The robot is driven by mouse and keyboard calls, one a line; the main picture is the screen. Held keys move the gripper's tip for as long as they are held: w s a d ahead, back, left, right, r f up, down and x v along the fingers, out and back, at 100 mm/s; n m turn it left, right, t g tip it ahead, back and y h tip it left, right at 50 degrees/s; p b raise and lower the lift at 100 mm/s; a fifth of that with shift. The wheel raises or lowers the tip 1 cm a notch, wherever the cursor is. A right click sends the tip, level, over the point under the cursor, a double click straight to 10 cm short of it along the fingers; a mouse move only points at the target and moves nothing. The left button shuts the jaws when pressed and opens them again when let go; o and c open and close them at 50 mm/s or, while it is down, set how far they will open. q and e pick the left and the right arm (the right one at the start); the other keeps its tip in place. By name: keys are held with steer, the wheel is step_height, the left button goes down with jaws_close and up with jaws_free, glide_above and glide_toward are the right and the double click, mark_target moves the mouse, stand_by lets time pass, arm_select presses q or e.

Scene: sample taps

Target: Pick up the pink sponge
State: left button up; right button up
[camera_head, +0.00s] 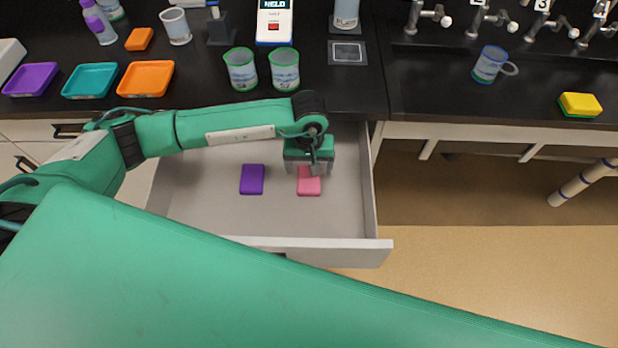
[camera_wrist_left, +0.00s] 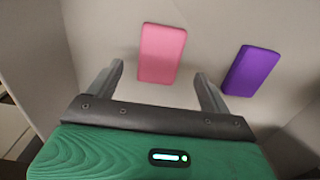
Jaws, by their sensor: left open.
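The pink sponge (camera_head: 308,186) lies flat in the open drawer, in its right half. My left gripper (camera_head: 308,168) is over the drawer, just above the far end of the pink sponge, and hides part of it. In the left wrist view the pink sponge (camera_wrist_left: 161,53) shows ahead of and between the two spread fingers of my left gripper (camera_wrist_left: 160,80), which is open and empty. I cannot tell the exact height gap between fingers and sponge. My right gripper is in neither view.
A purple sponge (camera_head: 252,179) lies left of the pink one, and shows in the left wrist view (camera_wrist_left: 251,70). Drawer walls (camera_head: 369,190) stand around both. The black counter (camera_head: 340,95) behind holds cups, trays (camera_head: 145,78), a yellow-green sponge (camera_head: 580,104) and taps.

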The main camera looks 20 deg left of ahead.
mark_target(309, 178)
arm_select(q)
steer(key=shift+f, duration=0.4)
step_height(309, 178, down, 4)
steer(key=shift+f+p, duration=0.15)
steer(key=shift+p, duration=0.65)
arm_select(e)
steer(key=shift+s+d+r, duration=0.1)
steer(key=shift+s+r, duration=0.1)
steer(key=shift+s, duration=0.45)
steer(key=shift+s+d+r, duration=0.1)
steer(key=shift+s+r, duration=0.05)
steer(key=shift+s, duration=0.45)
arm_select(q)
steer(key=shift+c, duration=0.4)
steer(key=c, duration=1)
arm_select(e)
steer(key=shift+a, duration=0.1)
